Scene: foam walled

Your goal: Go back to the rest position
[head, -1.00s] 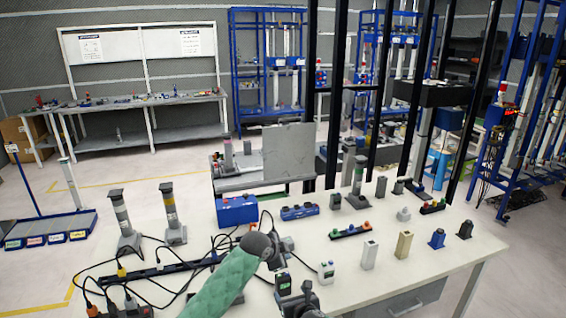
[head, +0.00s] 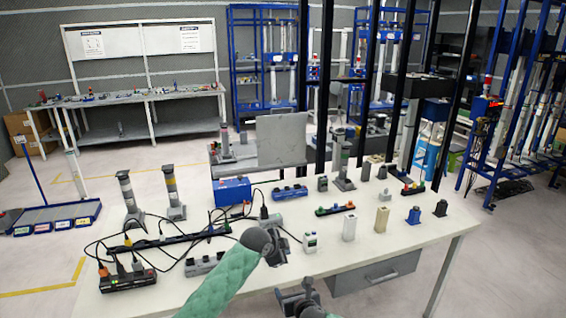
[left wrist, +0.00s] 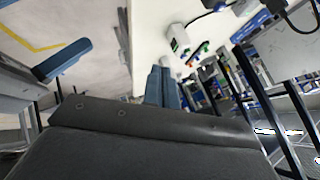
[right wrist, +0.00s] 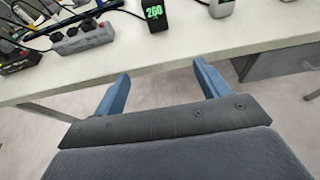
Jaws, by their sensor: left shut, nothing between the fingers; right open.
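My right gripper (head: 298,300) is lower, in front of the table's near edge. In the right wrist view its blue fingers (right wrist: 162,88) are wide apart with nothing between them, over the floor. A blue finger of my right gripper also shows at the left of the left wrist view.
The white table (head: 340,258) carries power strips (head: 128,280) with cables, a blue box (head: 232,190), a white device (head: 310,242) and several small blocks. A drawer (head: 375,275) hangs under its right part. The floor (head: 520,260) at right is clear.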

